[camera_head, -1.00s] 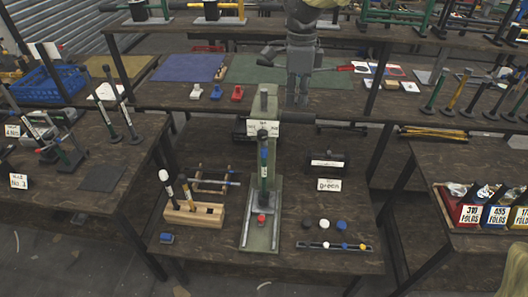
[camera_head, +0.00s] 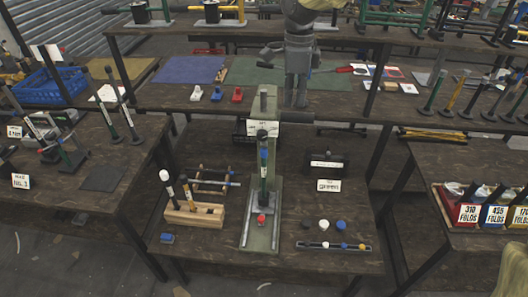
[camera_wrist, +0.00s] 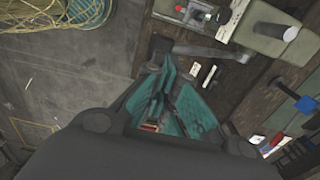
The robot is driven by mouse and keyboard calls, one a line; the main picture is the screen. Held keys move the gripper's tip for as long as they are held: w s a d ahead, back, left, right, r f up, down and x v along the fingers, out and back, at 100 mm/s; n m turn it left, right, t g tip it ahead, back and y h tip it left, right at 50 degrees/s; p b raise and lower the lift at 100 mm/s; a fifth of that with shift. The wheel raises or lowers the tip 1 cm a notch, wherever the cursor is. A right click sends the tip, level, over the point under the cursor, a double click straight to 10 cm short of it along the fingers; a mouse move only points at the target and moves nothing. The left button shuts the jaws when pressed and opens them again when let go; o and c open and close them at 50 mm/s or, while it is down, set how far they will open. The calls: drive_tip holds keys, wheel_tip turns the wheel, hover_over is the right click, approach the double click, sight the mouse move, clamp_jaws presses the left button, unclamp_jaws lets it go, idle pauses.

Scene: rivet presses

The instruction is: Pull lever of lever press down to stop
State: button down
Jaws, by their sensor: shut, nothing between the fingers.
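The lever press (camera_head: 262,200) stands upright on the middle table, with a pale green base, a column and a white label. In the wrist view, a grey bar with a dark end, which looks like the lever (camera_wrist: 212,51), lies just beyond the fingertips. My gripper (camera_wrist: 180,68) has teal fingers and is shut and empty.
A wooden block with handles (camera_head: 194,215) stands left of the press. A shelf with coloured mats (camera_head: 188,69) runs behind. Open floor shows in the wrist view.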

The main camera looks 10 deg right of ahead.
sight(293, 120)
drive_tip(key=shift+s+r, duration=0.2)
drive_tip(key=shift+s, duration=0.2)
drive_tip(key=shift+w+f, duration=0.25)
drive_tip(key=shift+f, duration=0.2)
drive_tip(key=shift+s+f, duration=0.15)
drive_tip(key=shift+f, duration=0.95)
drive_tip(key=shift+s+a+f, duration=0.15)
drive_tip(key=shift+s+f, duration=0.25)
drive_tip(key=shift+f, duration=0.25)
drive_tip(key=shift+s+a+f, duration=0.1)
drive_tip(key=shift+s+f, duration=0.25)
drive_tip(key=shift+f, duration=0.25)
